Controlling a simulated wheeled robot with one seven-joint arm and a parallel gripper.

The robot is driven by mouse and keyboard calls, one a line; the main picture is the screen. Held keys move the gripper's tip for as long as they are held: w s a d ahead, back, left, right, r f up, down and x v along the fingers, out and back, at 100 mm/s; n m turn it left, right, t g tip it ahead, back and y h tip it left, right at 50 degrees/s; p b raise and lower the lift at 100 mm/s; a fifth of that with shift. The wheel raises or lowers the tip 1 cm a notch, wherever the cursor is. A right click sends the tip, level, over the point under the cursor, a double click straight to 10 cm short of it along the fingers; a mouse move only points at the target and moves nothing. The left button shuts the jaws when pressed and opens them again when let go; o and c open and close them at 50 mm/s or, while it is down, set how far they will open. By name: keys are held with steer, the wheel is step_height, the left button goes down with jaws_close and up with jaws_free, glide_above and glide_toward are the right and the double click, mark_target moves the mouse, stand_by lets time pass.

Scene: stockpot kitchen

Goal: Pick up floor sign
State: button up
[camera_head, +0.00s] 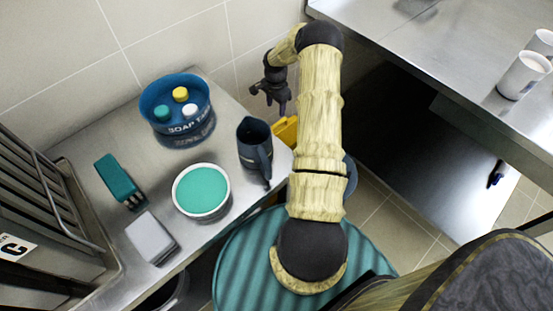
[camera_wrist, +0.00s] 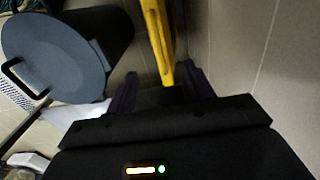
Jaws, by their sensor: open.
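The yellow floor sign (camera_head: 286,131) shows only in part in the head view, beside the right end of the steel counter and partly behind my arm. In the wrist view the sign (camera_wrist: 157,38) is a narrow yellow upright shape, its lower end between my fingertips. My gripper (camera_wrist: 160,82) is open, with one dark finger on each side of the sign. I cannot tell whether either finger touches it. In the head view my gripper (camera_head: 270,92) hangs near the tiled wall, above and behind the sign.
The steel counter (camera_head: 100,160) holds a blue soap tub (camera_head: 175,108), a dark jug (camera_head: 254,147), a white bowl of green liquid (camera_head: 201,191) and a green brush (camera_head: 119,181). A grey lidded bin (camera_wrist: 60,55) stands left of the sign. The wall (camera_wrist: 245,50) is close on the right.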

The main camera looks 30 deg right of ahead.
glide_above(276, 131)
step_height(276, 131, down, 9)
steer(key=shift+w+d+f+b, duration=0.1)
steer(key=shift+w+f+b, duration=0.05)
steer(key=shift+b, duration=0.25)
step_height(276, 131, down, 4)
steer(key=shift+f, duration=0.15)
steer(key=shift+d+f, duration=0.1)
steer(key=shift+f, duration=0.35)
